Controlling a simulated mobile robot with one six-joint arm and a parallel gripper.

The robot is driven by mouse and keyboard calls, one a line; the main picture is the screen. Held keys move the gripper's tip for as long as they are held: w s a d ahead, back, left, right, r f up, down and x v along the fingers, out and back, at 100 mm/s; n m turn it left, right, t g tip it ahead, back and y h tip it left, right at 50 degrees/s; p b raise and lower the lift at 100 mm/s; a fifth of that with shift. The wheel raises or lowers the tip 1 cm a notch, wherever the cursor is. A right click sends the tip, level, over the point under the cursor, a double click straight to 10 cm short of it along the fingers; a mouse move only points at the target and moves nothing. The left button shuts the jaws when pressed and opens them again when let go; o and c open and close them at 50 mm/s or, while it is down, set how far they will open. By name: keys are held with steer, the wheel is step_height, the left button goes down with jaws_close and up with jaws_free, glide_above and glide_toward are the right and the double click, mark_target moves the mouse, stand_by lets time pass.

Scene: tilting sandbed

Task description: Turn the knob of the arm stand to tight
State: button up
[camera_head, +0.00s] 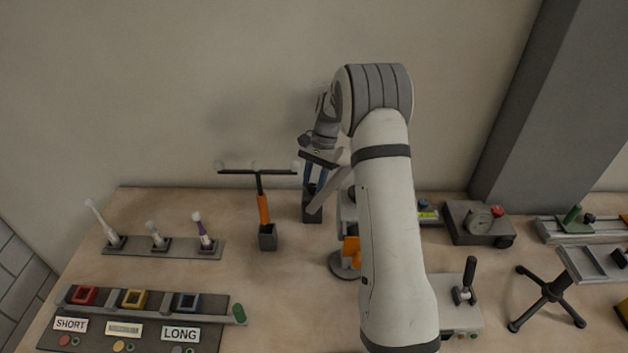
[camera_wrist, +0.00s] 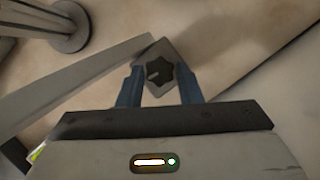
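A dark star-shaped knob (camera_wrist: 160,73) with a pale pointer mark sits on a grey block (camera_wrist: 152,50) in the wrist view. The pointer leans toward the lower left. My gripper (camera_wrist: 159,72) is open, with one blue finger on each side of the knob and small gaps showing. I cannot tell whether the fingertips are level with the knob or above it. In the head view my gripper (camera_head: 315,184) points down at the dark block (camera_head: 312,208), and the knob is hidden. A pale bar (camera_wrist: 75,80) runs diagonally beside the block. No tight marking is readable.
A dark holder with an orange-handled T-shaped tool (camera_head: 263,210) stands to the left. A round grey base (camera_head: 345,265) is nearer, partly behind my arm. Brushes on a rack (camera_head: 165,247) and a labelled panel (camera_head: 130,325) are at left. A gauge box (camera_head: 478,222) is at right.

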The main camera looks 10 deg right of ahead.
mark_target(314, 184)
steer(key=o, duration=0.4)
steer(key=shift+r, duration=0.1)
step_height(314, 184, up, 10)
steer(key=p, duration=0.6)
steer(key=shift+p, duration=0.35)
